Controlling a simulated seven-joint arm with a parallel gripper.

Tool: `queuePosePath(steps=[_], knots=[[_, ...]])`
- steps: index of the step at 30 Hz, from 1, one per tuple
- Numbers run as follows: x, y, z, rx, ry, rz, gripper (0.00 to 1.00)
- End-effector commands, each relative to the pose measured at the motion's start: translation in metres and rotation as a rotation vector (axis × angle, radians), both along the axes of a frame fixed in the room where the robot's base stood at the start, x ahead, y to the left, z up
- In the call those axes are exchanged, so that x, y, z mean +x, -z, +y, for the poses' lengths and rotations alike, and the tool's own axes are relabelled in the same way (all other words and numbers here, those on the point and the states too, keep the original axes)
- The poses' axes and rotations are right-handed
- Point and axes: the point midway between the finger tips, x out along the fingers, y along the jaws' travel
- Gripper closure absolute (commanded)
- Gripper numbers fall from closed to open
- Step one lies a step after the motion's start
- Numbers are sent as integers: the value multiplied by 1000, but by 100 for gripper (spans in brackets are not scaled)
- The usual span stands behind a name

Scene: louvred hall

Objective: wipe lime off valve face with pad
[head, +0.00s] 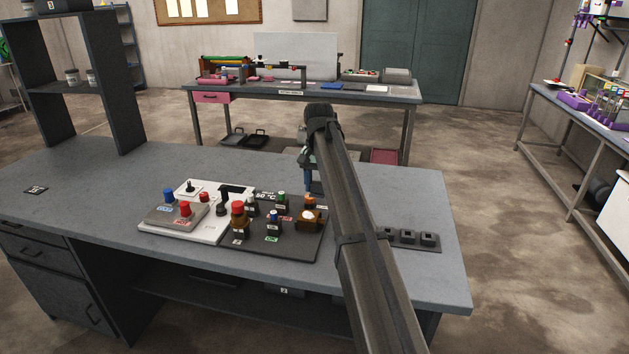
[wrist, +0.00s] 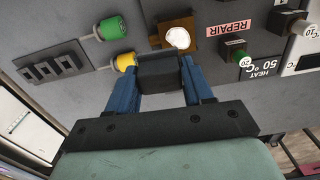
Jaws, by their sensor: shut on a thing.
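The valve is a brown block with a round white face (head: 308,215) on the dark panel; it also shows in the wrist view (wrist: 177,38). The white covers the face, and I cannot tell lime from bare surface. My gripper (wrist: 160,68) has blue fingers shut on a dark block-shaped pad (wrist: 158,74). In the wrist view the pad lies just below the white face and overlaps the brown block's edge; contact cannot be told. In the head view one blue finger shows behind the valve, and the pad is hidden by my arm.
The dark panel (head: 262,244) carries several knobs close by, including a yellow knob (wrist: 125,61) and a green knob (wrist: 112,28) beside the pad. A white control box (head: 205,233) adjoins it. A switch strip (head: 409,237) lies right of my arm. The bench's left part is mostly clear.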

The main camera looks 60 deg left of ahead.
Motion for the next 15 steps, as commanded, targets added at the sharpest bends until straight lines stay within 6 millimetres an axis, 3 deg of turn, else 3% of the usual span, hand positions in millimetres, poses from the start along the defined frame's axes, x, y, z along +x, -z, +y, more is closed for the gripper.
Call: queuePosePath(steps=[7, 15], knots=[[0, 5, 1, 2, -46, -1, 73], [0, 26, 0, 0, -44, 0, 73]])
